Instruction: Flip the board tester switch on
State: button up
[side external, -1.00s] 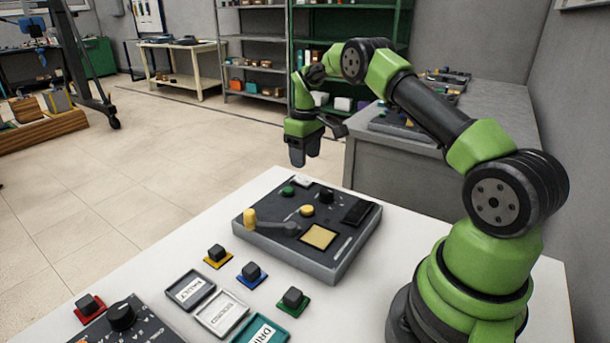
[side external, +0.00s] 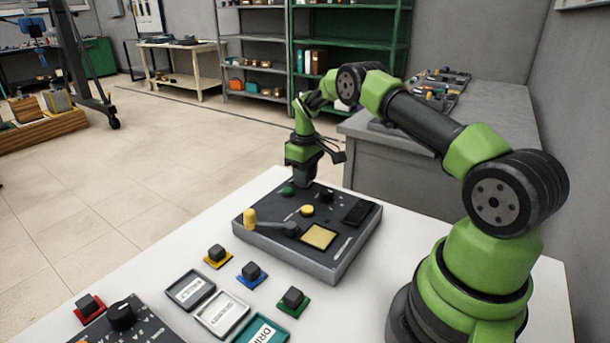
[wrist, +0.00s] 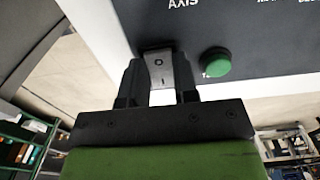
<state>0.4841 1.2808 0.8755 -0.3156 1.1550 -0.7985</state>
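The board tester (side external: 285,258) is a dark grey box on the white table, and its face fills the upper part of the wrist view (wrist: 245,30). In the side view the switch is hidden behind my gripper (side external: 304,180), which is low over the tester's far edge. In the wrist view my gripper (wrist: 157,80) has its two fingers apart, one on each side of the rocker. Whether they touch it is unclear.
A green button (wrist: 217,62) is close to the right of my fingers in the wrist view. A yellow-tipped lever (side external: 250,218), a yellow button (side external: 307,210) and a yellow pad (side external: 318,237) are on the tester. Labelled trays (side external: 222,313) and coloured-base blocks (side external: 252,273) lie nearer the camera.

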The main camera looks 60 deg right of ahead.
jog(key=shift+w+g, duration=0.15)
jog(key=shift+g, duration=0.45)
jog(key=o, duration=0.9)
jog(key=shift+w+r, duration=0.2)
jog(key=shift+r, duration=1.7)
jog(key=shift+w+r, duration=0.15)
jog(key=shift+r, duration=1.75)
